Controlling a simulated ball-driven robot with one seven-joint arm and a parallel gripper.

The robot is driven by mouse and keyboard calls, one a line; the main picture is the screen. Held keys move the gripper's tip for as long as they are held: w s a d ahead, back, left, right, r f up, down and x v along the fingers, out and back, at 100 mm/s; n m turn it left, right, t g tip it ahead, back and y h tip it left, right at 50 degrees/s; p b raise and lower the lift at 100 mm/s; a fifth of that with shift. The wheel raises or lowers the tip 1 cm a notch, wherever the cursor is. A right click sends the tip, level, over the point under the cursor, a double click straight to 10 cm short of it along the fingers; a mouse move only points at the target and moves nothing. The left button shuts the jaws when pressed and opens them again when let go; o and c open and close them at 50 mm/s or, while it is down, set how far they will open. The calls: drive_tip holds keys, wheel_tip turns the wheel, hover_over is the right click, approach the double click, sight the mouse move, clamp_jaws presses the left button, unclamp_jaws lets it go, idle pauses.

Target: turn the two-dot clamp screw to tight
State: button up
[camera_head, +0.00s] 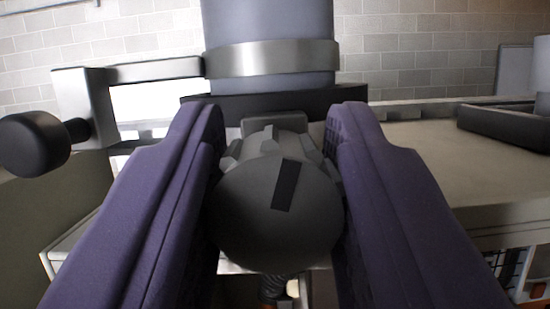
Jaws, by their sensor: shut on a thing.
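A dark grey clamp screw head (250,215) with one black slot-like mark faces me in the middle of the view. The mark is tilted a little off upright, its top leaning right. My gripper (277,190) is shut on the screw head, with one purple finger on each side.
A metal bracket (150,70) with a round black knob (35,145) stands at the left. A grey block wall (420,50) is behind.

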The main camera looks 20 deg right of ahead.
drive_tip(key=m+h+b, duration=0.1)
drive_tip(key=m, duration=0.1)
drive_tip(key=shift+f+m, duration=0.2)
drive_tip(key=shift+m, duration=0.2)
drive_tip(key=m, duration=0.1)
drive_tip(key=m+g+h, duration=0.1)
drive_tip(key=m, duration=0.1)
drive_tip(key=shift+r, duration=0.25)
drive_tip(key=o, duration=1)
drive_tip(key=shift+s+b, duration=0.1)
drive_tip(key=shift+b, duration=0.2)
drive_tip(key=b+v, duration=0.1)
drive_tip(key=v, duration=0.6)
drive_tip(key=shift+s+a+b, duration=0.2)
drive_tip(key=shift+a+b, duration=0.05)
drive_tip(key=shift+b, duration=0.15)
